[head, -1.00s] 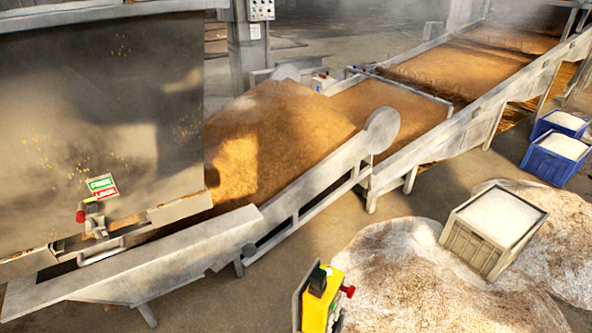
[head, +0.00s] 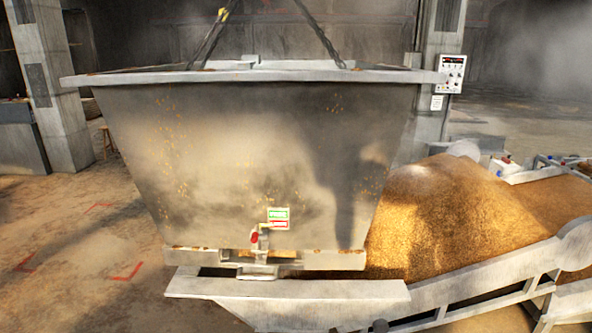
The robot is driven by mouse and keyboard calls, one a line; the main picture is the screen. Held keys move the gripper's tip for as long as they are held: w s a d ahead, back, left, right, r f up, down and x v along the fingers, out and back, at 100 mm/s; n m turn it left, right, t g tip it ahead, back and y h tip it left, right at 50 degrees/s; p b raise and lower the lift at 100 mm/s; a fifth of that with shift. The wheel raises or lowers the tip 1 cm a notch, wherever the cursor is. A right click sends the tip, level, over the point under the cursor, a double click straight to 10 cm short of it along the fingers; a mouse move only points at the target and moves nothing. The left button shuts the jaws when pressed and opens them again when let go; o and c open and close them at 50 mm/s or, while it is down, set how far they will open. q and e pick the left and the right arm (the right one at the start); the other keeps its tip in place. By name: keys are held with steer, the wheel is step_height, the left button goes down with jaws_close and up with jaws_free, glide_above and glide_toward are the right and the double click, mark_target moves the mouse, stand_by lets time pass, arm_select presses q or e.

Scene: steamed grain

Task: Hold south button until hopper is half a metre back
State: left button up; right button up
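The hopper (head: 290,140) is a large grey metal bin that fills the middle of the head view. It hangs from dark slings (head: 318,32) with its bottom outlet just above the grey trough (head: 290,290). A red handle (head: 254,238) and a green, white and red label (head: 278,218) are on its lower front. Neither of my grippers is in view. No button marked south can be made out. A control box (head: 453,74) with small knobs is mounted on a pillar at the right, too small to read.
A heap of brown grain (head: 450,215) lies right of the hopper, behind a sloping metal rail (head: 490,285). Open floor (head: 70,240) with red corner marks (head: 128,272) lies at the left. A stool (head: 108,140) stands near the left pillar (head: 55,85).

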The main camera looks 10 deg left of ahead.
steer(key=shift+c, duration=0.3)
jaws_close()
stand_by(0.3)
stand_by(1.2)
